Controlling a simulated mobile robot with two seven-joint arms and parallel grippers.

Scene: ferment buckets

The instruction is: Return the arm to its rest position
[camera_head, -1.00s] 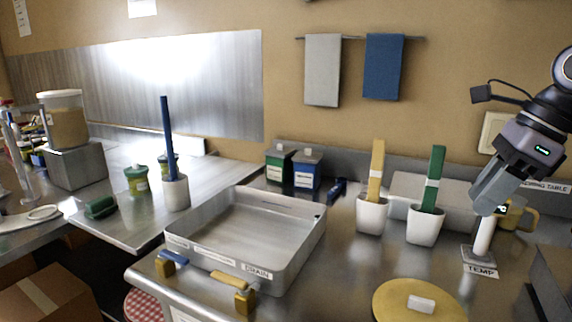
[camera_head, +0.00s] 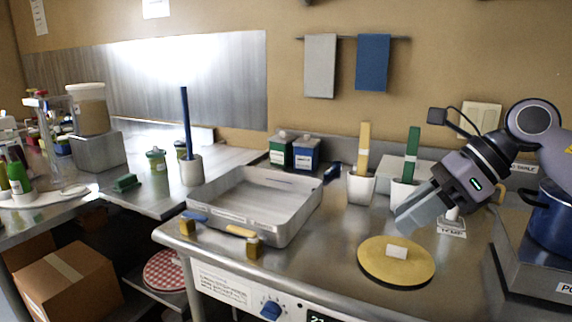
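My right gripper (camera_head: 408,222) reaches in from the right on its dark grey arm, its fingers pointing down and left. It is over the steel counter, in front of the white pot with the green-handled tool (camera_head: 412,155) and up and right of the round yellow lid (camera_head: 397,262). The finger gap is not clear from this side, and no held object shows. The white probe on the TEMP stand (camera_head: 452,228) is partly hidden behind the gripper. My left gripper is not in view.
A steel drain tray (camera_head: 250,205) sits mid-counter. A white pot (camera_head: 360,187) with a yellow-handled tool stands beside the green one. A blue pot (camera_head: 550,222) stands on a unit at the right.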

